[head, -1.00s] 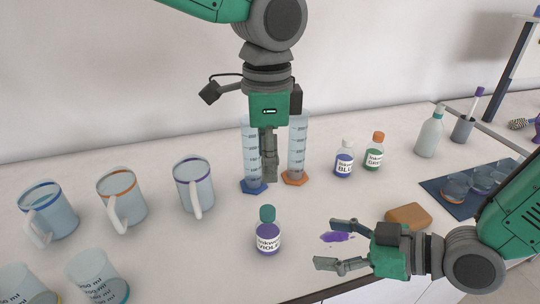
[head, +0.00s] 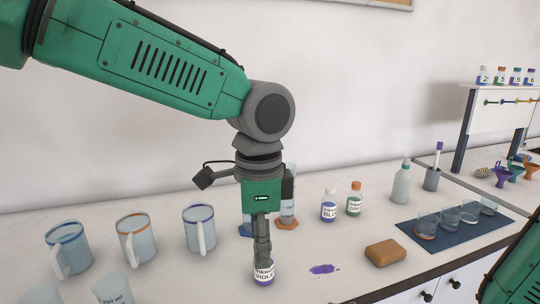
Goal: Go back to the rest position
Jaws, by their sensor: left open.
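My left gripper (head: 262,238) points straight down at the middle of the table, open. Its fingers cover the cap of the violet ink bottle (head: 263,275). I cannot tell whether they are around the cap or only in front of it. The bottle stands upright. Two measuring cylinders, one with a blue foot (head: 245,230) and one with an orange foot (head: 287,224), stand behind the gripper and are partly hidden by it. My right gripper is out of view; only part of my right arm shows at the lower right edge.
Several mugs and beakers stand at left, including an orange-rimmed mug (head: 134,240). A blue ink bottle (head: 328,206) and a green one (head: 354,199) stand behind a violet spill (head: 324,269). A brown sponge (head: 385,253) and a dark blue mat (head: 428,246) with glasses are at right.

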